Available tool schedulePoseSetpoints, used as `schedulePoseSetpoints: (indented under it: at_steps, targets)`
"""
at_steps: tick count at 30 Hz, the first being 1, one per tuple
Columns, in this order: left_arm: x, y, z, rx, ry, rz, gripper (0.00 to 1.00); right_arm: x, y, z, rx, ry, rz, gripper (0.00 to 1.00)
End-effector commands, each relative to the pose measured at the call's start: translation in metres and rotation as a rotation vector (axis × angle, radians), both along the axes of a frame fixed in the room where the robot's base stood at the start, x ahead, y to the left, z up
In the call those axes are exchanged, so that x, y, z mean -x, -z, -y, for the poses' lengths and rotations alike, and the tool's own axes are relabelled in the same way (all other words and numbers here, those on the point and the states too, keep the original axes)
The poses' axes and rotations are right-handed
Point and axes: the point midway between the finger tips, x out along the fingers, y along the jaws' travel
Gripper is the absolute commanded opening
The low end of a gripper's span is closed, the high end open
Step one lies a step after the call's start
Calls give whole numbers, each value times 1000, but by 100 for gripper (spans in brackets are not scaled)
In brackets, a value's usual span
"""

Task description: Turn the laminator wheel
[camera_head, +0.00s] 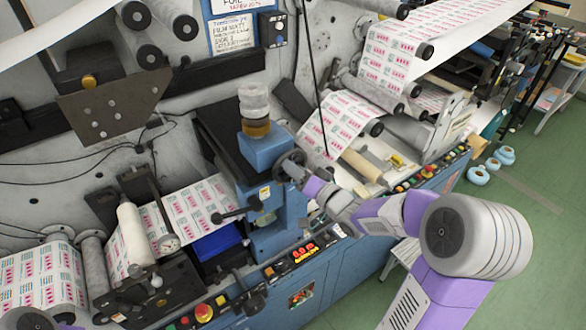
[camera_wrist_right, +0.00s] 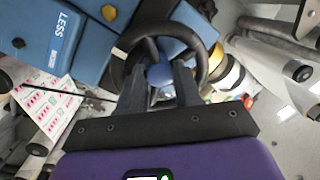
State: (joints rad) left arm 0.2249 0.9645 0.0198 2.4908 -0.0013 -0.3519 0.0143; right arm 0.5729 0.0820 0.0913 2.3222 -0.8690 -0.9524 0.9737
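The laminator wheel (camera_head: 290,164) is a dark handwheel on the side of the blue laminator unit (camera_head: 264,160) in the middle of the head view. In the right wrist view the wheel (camera_wrist_right: 203,55) is a black ring around a blue hub. My right gripper (camera_head: 310,188) is at the wheel, coming from the lower right. In the wrist view its two dark fingers (camera_wrist_right: 159,72) are apart and overlap the lower part of the ring, with the hub showing between them. I cannot tell whether they touch the rim. My left gripper is out of view; only a bit of my left arm shows at bottom left.
A clear and amber cylinder (camera_head: 254,108) stands on top of the blue unit. Printed web (camera_head: 345,118) runs over rollers to the right and left. A control panel with buttons (camera_head: 300,254) lies below. A black lever (camera_head: 238,211) sticks out left of the wheel. Green floor (camera_head: 530,240) is open at right.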

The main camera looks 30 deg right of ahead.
Motion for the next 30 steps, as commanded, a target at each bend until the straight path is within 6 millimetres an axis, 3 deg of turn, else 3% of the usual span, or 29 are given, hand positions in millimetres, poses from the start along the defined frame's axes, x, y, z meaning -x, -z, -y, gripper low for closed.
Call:
schedulePoseSetpoints:
  at_steps: [1,5,17,30]
  targets:
    - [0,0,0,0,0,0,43,0,0,-1,1,-3,2,23]
    - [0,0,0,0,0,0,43,0,0,-1,1,-3,2,3]
    - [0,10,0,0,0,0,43,0,1,-2,86,-5,10,3]
    - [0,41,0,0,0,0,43,0,1,-2,432,-5,38,3]
